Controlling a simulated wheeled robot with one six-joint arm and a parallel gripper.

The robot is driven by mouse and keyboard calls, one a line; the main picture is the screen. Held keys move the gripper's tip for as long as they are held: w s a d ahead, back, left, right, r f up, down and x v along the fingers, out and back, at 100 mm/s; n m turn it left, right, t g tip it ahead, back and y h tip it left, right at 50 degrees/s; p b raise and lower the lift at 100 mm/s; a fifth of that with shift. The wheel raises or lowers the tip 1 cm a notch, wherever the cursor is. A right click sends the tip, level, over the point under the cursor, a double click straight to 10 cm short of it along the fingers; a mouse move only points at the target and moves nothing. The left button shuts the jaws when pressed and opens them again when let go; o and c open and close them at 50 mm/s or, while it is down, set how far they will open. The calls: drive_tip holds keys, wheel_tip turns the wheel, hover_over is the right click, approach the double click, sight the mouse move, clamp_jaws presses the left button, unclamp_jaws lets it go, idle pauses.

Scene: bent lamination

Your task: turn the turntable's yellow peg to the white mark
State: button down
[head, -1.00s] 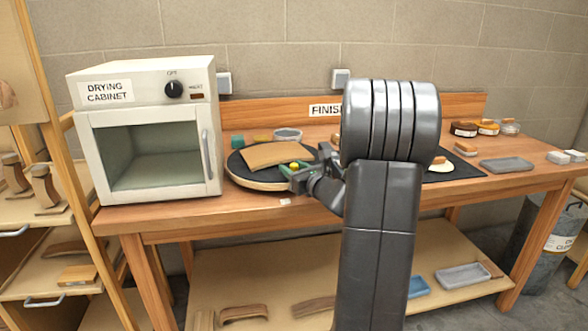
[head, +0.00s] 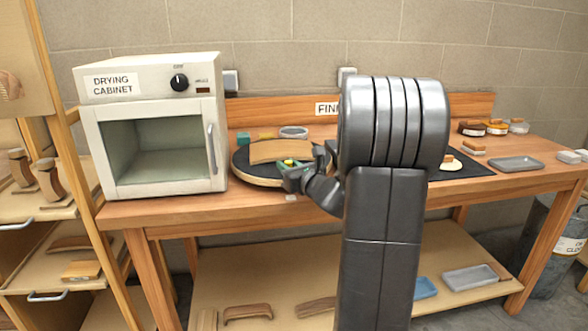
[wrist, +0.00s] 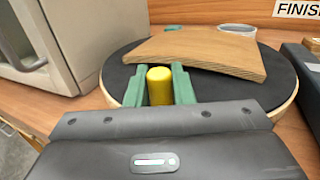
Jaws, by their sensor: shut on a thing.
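The round black turntable (head: 244,164) stands on the bench just right of the drying cabinet, with a curved wooden piece (head: 280,151) on top. The yellow peg (wrist: 160,80) stands upright at the turntable's near edge. My gripper (head: 289,166) is shut on the peg, with one green finger on each side of it in the wrist view. The peg is mostly hidden by the gripper in the head view. A small white mark (head: 291,197) lies on the bench near its front edge, just in front of the turntable and gripper. The mark is not visible in the wrist view.
The drying cabinet (head: 153,128) stands close to the turntable's left side. Small containers (head: 293,133) stand behind the turntable. A dark mat (head: 475,168) and a grey tray (head: 516,164) lie to the right. My arm hides the middle of the bench.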

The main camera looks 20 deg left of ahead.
drive_tip(key=c, duration=1.3)
unclamp_jaws()
drive_tip(key=shift+s+a, duration=0.1)
drive_tip(key=shift+a, duration=0.1)
drive_tip(key=shift+d, duration=0.1)
drive_tip(key=shift+s+d, duration=0.1)
drive_tip(key=shift+d, duration=0.1)
drive_tip(key=v, duration=1.3)
drive_tip(key=shift+d, duration=0.15)
